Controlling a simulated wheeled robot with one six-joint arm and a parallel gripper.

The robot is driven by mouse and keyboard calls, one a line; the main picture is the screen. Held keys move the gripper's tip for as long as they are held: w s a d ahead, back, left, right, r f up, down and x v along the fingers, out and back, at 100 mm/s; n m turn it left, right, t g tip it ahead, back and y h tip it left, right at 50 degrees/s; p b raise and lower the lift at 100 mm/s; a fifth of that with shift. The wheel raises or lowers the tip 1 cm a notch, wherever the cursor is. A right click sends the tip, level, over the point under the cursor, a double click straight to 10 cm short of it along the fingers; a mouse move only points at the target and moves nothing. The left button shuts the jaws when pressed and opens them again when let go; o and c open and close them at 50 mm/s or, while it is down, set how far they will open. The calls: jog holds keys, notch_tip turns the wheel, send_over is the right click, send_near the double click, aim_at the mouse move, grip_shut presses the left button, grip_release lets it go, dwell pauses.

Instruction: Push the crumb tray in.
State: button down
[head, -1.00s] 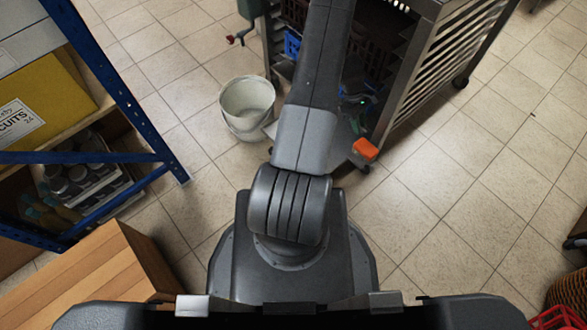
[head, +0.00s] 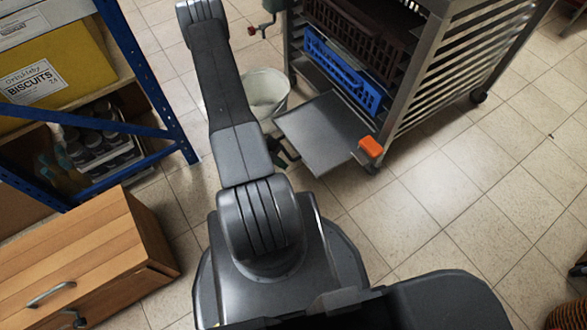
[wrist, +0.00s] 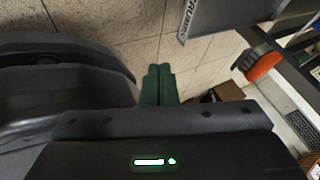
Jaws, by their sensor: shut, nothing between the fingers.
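The crumb tray (head: 325,132) is a flat grey tray at the bottom of the metal rack, sticking well out of its front. In the wrist view the tray (wrist: 225,14) is at the top, with a partly readable label on its front edge. My gripper (wrist: 158,84) shows there as two green fingers, shut together and empty. They are over the floor, apart from the tray in the picture, to the left of and below its front edge. In the head view my arm hides most of the gripper, beside the tray's left edge.
The metal rack (head: 412,75) holds a blue crate (head: 343,72) above the tray. A white bucket (head: 267,90) stands left of the tray. A wooden drawer unit (head: 85,255) is at lower left.

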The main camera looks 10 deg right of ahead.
jog(key=d+f+b, duration=0.3)
jog(key=d+f, duration=0.4)
jog(key=d, duration=0.2)
jog(key=shift+s+d+f, duration=0.2)
jog(key=shift+f, duration=0.1)
